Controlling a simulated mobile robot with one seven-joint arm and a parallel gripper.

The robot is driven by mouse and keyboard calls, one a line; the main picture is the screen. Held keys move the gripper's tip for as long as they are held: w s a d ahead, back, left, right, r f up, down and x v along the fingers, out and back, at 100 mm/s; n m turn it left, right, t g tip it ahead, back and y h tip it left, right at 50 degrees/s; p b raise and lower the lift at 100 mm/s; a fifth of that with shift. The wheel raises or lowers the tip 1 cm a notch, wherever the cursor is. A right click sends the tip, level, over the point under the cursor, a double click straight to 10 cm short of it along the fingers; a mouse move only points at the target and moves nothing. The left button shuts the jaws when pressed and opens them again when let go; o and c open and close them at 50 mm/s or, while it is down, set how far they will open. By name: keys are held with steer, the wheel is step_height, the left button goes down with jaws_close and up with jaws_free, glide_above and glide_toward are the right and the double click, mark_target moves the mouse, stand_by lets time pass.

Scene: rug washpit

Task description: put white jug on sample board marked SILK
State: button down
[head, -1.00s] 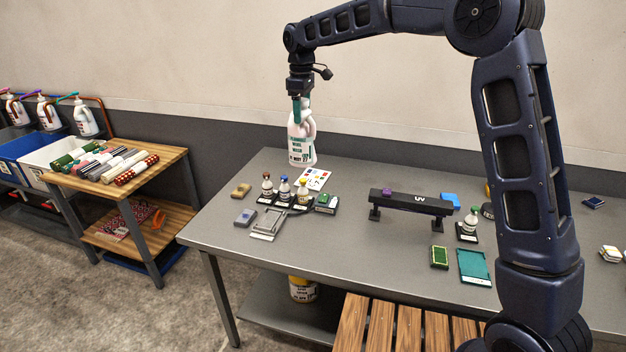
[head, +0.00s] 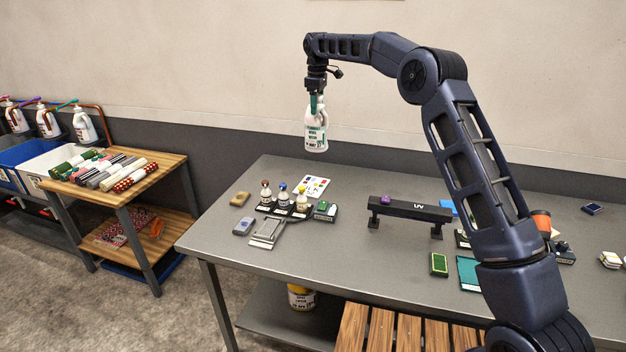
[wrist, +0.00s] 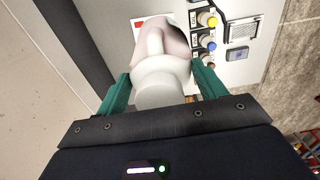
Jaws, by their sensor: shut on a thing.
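The white jug (head: 316,134), with a green and white printed label, hangs upright in my gripper (head: 316,98) above the back of the grey table. My gripper is shut on its top. In the wrist view the jug (wrist: 161,75) sits between the green fingers (wrist: 160,92), its cap toward me. A white board with coloured squares and large dark letters (head: 313,187) lies on the table below the jug. Its letters look like the end of SILK, with part hidden by the small bottles in front. The jug is clear of the board.
Several small bottles (head: 283,200) stand in a dark rack just in front of the board. A black UV bar (head: 410,208) on two feet stands to the right, with a purple item on top.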

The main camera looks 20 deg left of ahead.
mark_target(317, 147)
step_height(317, 147, down, 20)
steer(key=shift+r, duration=0.15)
stand_by(0.7)
steer(key=shift+c, duration=1)
jaws_free()
steer(key=shift+f, duration=0.2)
